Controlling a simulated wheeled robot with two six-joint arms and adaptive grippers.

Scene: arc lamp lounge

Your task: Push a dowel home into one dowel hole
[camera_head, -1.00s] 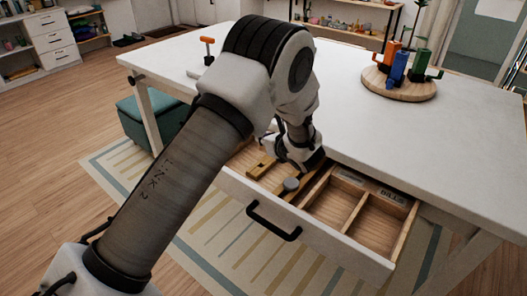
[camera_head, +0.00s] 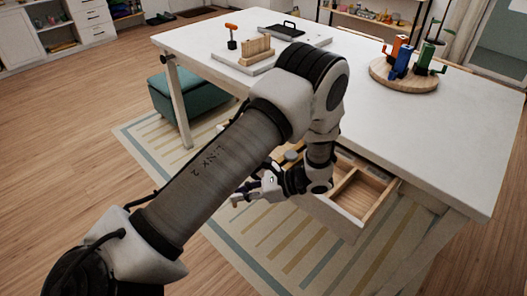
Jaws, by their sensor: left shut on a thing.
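My left gripper (camera_head: 243,194) is in front of the open drawer (camera_head: 372,198) at the table's front edge. It is shut on a small brownish piece, seemingly a dowel (camera_head: 236,199), of which only a little shows. My left arm covers much of the drawer. A light wooden block (camera_head: 257,47) stands on a pale board (camera_head: 241,60) at the back left of the table. No dowel holes can be made out at this size. My right gripper is out of view.
An orange-handled tool (camera_head: 231,36) stands by the block, with a black-handled flat item (camera_head: 289,29) behind. The white tabletop (camera_head: 420,130) between is clear. A teal stool (camera_head: 188,102) stands left.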

